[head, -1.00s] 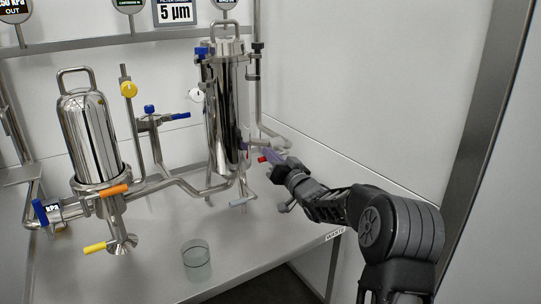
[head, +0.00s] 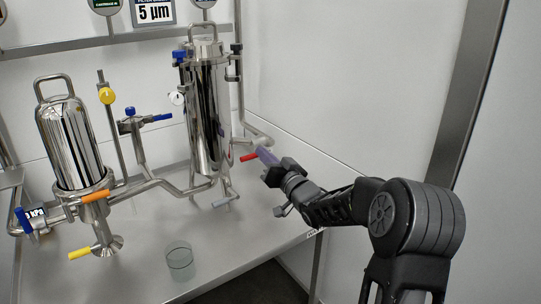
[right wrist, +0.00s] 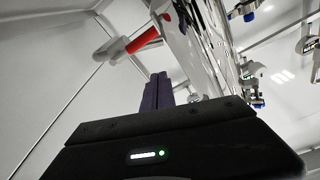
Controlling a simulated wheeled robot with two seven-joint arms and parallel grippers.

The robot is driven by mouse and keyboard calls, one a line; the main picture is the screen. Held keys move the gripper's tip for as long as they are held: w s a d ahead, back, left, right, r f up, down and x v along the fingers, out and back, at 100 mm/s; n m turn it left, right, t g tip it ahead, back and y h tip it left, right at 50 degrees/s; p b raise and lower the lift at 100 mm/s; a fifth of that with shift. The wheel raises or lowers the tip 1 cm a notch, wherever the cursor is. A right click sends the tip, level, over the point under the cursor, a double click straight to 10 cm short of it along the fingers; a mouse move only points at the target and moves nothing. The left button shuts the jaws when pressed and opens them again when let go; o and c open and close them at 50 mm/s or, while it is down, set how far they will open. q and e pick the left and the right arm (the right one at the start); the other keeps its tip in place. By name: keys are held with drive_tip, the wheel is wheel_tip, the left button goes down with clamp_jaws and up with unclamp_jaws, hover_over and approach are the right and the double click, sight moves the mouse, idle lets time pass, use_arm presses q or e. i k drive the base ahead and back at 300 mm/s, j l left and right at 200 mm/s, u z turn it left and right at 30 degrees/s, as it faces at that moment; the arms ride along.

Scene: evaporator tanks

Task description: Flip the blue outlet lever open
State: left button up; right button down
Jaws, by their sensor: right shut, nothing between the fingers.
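Several blue handles show in the head view, and I cannot tell which is the outlet lever. One blue lever (head: 24,221) stands at the far left beside the kPa gauge. A blue lever (head: 162,117) points right on the middle pipe, near a blue knob (head: 130,112). A small blue handle (head: 180,57) is at the top of the tall tank. My right gripper (head: 264,155) is shut and empty, right of the tall tank beside a red lever (head: 249,157). Its purple fingers (right wrist: 156,92) are together in the right wrist view, below the red lever (right wrist: 143,40). My left gripper is not in view.
The tall steel tank (head: 208,115) and shorter steel tank (head: 70,145) stand over a grey table (head: 145,225). Orange (head: 95,196) and yellow (head: 79,254) levers sit at the shorter tank. A glass beaker (head: 180,262) stands near the front edge. The white wall is close at right.

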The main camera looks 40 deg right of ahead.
sight(19, 212)
drive_tip(key=k+j, duration=0.1)
drive_tip(key=k, duration=0.9)
